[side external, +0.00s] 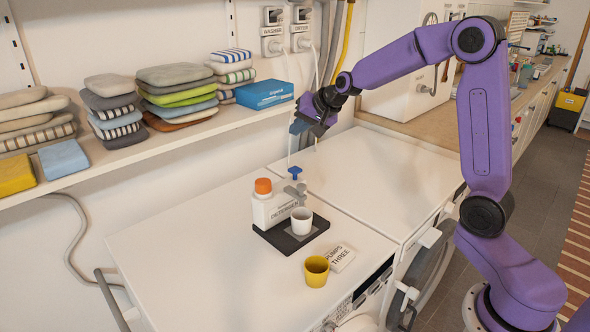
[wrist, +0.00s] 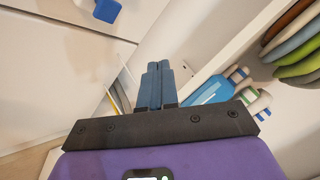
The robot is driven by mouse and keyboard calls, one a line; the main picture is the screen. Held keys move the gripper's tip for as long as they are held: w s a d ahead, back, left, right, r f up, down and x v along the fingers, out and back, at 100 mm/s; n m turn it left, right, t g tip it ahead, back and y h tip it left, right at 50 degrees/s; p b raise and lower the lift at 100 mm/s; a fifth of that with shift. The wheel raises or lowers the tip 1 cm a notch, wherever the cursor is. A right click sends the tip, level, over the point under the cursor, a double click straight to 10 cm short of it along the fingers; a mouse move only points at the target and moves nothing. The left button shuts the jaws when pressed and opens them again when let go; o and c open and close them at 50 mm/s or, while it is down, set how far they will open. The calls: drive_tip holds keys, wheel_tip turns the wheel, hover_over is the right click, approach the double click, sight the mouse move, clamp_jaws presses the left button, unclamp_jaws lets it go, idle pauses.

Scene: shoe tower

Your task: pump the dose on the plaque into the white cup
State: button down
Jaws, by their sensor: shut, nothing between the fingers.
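The white detergent bottle (side external: 272,205) with an orange cap and a blue pump head (side external: 295,173) stands on a dark tray (side external: 270,238) on the white machine top. The white cup (side external: 301,222) stands on the tray in front of the bottle, below its grey spout. The plaque (side external: 340,258) lies on the machine top and reads "PUMPS THREE". My gripper (side external: 300,128) is above and behind the pump, apart from it. In the wrist view my gripper (wrist: 156,68) has its blue fingers together and empty. The cup is not recognizable in the wrist view.
A yellow cup (side external: 317,271) stands by the plaque near the front edge. A shelf (side external: 200,128) along the wall holds folded cloths and a blue box (side external: 265,94), close to my gripper. The right machine top (side external: 370,175) is clear.

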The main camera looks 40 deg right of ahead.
sight(298, 170)
drive_tip(key=shift+f, duration=4.2)
drive_tip(key=shift+f, duration=0.15)
drive_tip(key=shift+f, duration=0.3)
drive_tip(key=shift+f, duration=0.8)
drive_tip(key=shift+r, duration=1.25)
drive_tip(key=shift+r, duration=2.5)
